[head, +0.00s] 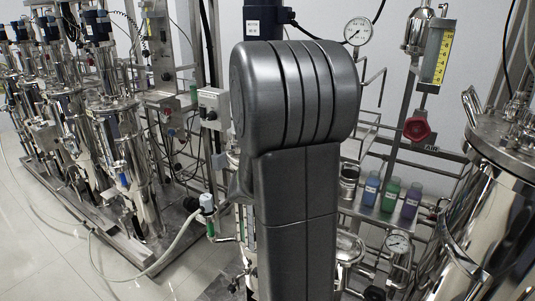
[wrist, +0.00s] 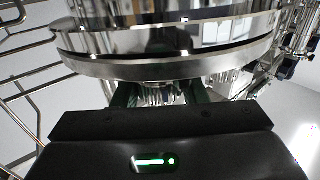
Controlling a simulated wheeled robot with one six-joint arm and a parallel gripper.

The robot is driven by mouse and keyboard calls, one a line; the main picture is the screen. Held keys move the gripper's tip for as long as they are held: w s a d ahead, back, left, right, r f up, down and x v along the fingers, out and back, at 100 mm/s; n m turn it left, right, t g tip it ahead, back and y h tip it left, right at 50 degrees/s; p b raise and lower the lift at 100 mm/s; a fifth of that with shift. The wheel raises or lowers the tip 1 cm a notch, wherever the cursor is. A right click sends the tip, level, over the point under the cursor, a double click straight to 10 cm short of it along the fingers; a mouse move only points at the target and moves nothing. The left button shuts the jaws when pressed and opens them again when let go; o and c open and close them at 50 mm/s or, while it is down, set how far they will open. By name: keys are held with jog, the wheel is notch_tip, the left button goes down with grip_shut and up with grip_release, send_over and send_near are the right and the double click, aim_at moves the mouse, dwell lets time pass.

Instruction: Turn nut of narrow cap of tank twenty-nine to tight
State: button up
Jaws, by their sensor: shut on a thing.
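My gripper (wrist: 157,90) shows in the wrist view, its two dark green fingers closed on a shiny ribbed metal piece (wrist: 160,97), apparently the nut of the narrow cap. The piece sits just below a wide polished steel flange (wrist: 160,68), which fills the upper part of the wrist view and hides what lies beyond. The fingertips are partly hidden under the flange rim. In the head view my dark grey arm covers the middle, hiding my gripper, the nut and most of the tank behind. A dark blue motor with a small label (head: 265,24) shows above my arm; I cannot read its number.
Several steel tanks (head: 118,150) stand on skids at the left. A large polished tank (head: 490,225) is close at the right. A red valve knob (head: 417,129), a gauge (head: 358,31) and coloured bottles (head: 390,195) are right of my arm. Open floor (head: 50,255) lies front left.

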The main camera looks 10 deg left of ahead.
jog(key=shift+r+m+t+h+p, duration=0.15)
jog(key=shift+m+t+h+p, duration=0.15)
jog(key=shift+m+h+p, duration=1.55)
jog(key=h, duration=0.3)
jog(key=shift+m, duration=0.25)
jog(key=shift+m+h+p, duration=0.5)
jog(key=shift+h+p, duration=0.05)
jog(key=shift+h, duration=0.2)
jog(key=o, duration=1)
jog(key=s, duration=0.4)
jog(key=s+a, duration=0.1)
jog(key=s, duration=0.4)
jog(key=s+a, duration=0.1)
jog(key=s, duration=0.3)
jog(key=shift+s+a, duration=0.15)
jog(key=shift+s, duration=0.15)
